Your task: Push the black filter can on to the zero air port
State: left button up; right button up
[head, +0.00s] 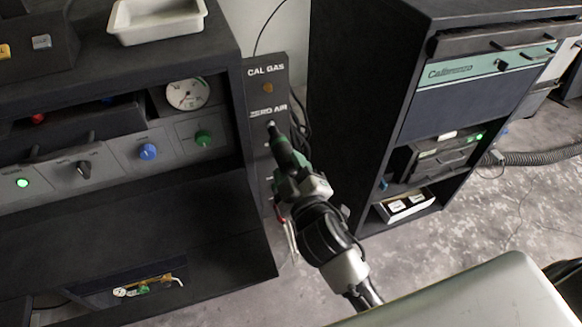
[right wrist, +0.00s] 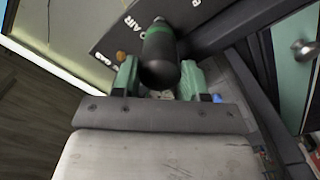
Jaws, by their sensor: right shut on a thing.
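The black filter can (head: 284,152), with a green band, is held in my right gripper (head: 291,170). In the right wrist view the can (right wrist: 160,62) sits between the two green fingers of the gripper (right wrist: 158,80), which are shut on it. The can's far end points at the upright panel (head: 254,92). The zero air port (head: 270,124), a small pale fitting under the ZERO AIR label, shows right at the can's far end in the head view. I cannot tell if the can is seated on it. My left gripper is not in view.
A dark console (head: 222,205) with a gauge and knobs stands left of the panel. A dark cabinet (head: 357,75) stands close on the right. Dark cables hang beside the panel. An orange port (head: 267,88) sits under the CAL GAS label. A white tray (head: 157,22) rests on the console.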

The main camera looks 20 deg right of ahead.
jog(key=shift+w, duration=0.6)
jog(key=o, duration=1.1)
